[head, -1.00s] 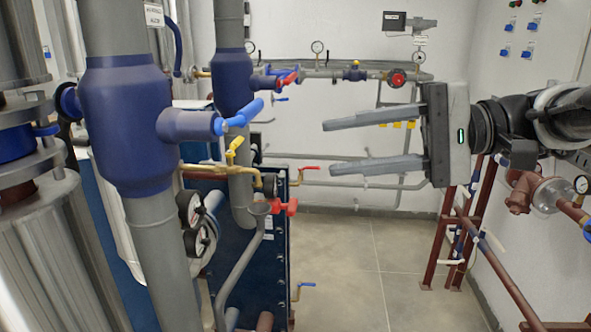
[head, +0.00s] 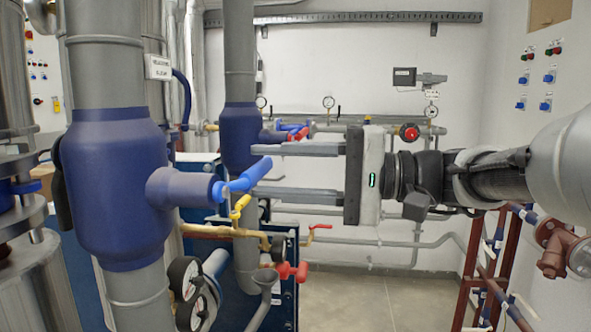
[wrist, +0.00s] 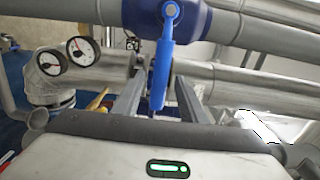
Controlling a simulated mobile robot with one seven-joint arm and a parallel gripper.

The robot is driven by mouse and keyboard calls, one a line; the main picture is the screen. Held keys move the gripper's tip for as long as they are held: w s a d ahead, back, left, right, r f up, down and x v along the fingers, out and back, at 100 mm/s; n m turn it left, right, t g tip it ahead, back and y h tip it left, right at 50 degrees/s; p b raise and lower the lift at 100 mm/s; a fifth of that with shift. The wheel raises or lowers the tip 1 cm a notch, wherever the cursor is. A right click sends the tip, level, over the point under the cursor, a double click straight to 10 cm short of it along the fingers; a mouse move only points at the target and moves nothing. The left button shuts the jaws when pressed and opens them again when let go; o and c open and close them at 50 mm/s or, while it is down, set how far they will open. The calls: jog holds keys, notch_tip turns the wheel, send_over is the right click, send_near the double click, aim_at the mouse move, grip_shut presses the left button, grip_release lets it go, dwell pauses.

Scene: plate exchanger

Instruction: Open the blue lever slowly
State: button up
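The blue lever (head: 243,180) sticks out from the end of a dark blue valve body (head: 180,188) on a thick grey pipe at left in the head view. It slants up to the right. In the wrist view the blue lever (wrist: 162,75) stands upright in the picture, between my two fingers. My gripper (head: 252,171) is open, its fingers pointing left, one above the other. In the head view the lever's free end shows between the fingertips. The wrist view also shows my gripper (wrist: 158,85) with a gap on each side of the lever. I see no clear contact.
A yellow handle (head: 240,205) and brass pipe lie just below the lever. Pressure gauges (head: 184,279) and a red valve handle (head: 292,271) are lower down. A second blue pipe body (head: 240,138) stands behind. The floor at centre right is clear.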

aim_at(258, 163)
jog(key=shift+w+a, duration=0.15)
jog(key=shift+a, duration=1.05)
grip_shut()
jog(key=shift+b, duration=0.35)
jog(key=shift+r+n+b, duration=0.1)
jog(key=shift+n+b, duration=0.3)
jog(key=shift+b, duration=0.2)
jog(key=shift+r+n+b, duration=0.5)
jog(key=shift+r+n, duration=0.1)
jog(key=shift+r, duration=0.25)
grip_release()
jog(key=shift+d, duration=0.1)
